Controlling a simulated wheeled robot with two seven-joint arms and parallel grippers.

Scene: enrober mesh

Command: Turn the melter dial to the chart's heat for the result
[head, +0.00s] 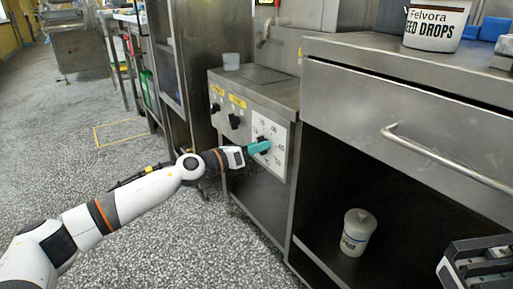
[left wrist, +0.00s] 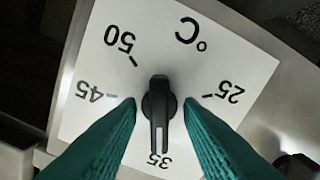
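The melter dial is a black knob (left wrist: 158,108) on a white plate (head: 267,128) on the front of a steel unit. In the left wrist view the plate's figures are upside down: 50, 45, 35 and 25 show, with °C. The knob's white line points at 35. My left gripper (head: 258,147) has teal fingers, one on each side of the knob (left wrist: 160,102), with a small gap on both sides. The fingers cover parts of the scale. No chart can be made out.
Two more black knobs with yellow labels (head: 237,101) sit left of the dial. A steel drawer cabinet (head: 350,85) stands right, with a lidded white jar (head: 357,232) on its open shelf and a labelled tub (head: 436,25) on top. A dark and white part, perhaps mine, shows lower right.

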